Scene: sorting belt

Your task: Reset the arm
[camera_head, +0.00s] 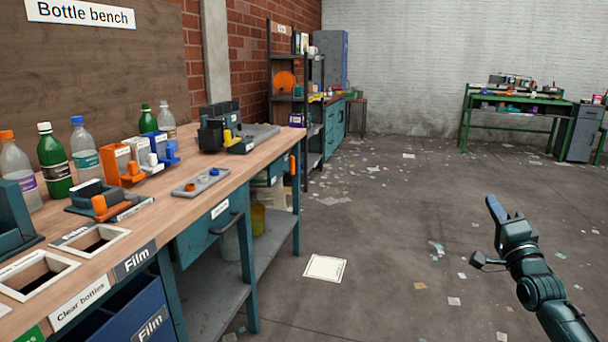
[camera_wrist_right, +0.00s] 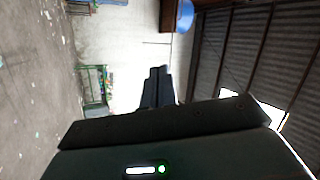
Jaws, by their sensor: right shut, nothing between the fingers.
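My right arm comes in from the lower right of the head view. Its gripper (camera_head: 492,205) is raised over the open floor, clear of the bench, with its fingers pointing up and to the left. In the right wrist view the two fingers of the gripper (camera_wrist_right: 157,72) lie close together, shut with nothing between them. Nothing touches the right gripper. My left arm and gripper are not in view.
A wooden bench (camera_head: 190,208) with bottles, dispensers and cut-out openings runs along the left. A shelf rack (camera_head: 312,130) stands behind it. A green table (camera_head: 515,118) is at the far right. The middle floor is open, with scattered paper scraps.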

